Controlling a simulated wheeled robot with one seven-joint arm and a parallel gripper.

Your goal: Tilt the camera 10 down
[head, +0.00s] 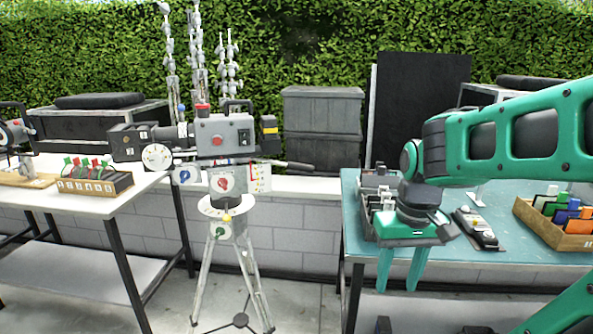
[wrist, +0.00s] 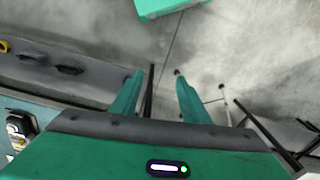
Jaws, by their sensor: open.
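The camera (head: 222,133) stands on a tripod (head: 235,270) left of centre in the head view. It is grey with a red button on its side, a top handle, and a dark lens end facing left. A tilt head with red and blue knobs (head: 224,181) sits under it, and a dark pan handle (head: 290,165) sticks out to the right. My gripper (head: 401,284) is open and empty, pointing down at the front edge of the teal table, well right of the camera. In the wrist view my gripper (wrist: 158,88) shows its two green fingers apart over the floor.
The teal table (head: 459,262) at right holds a grey tray of parts, a dark handheld device (head: 477,228) and a wooden box of coloured cards (head: 560,222). A white table (head: 100,205) at left holds a box of clips (head: 95,184). Floor shows between the tables around the tripod legs.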

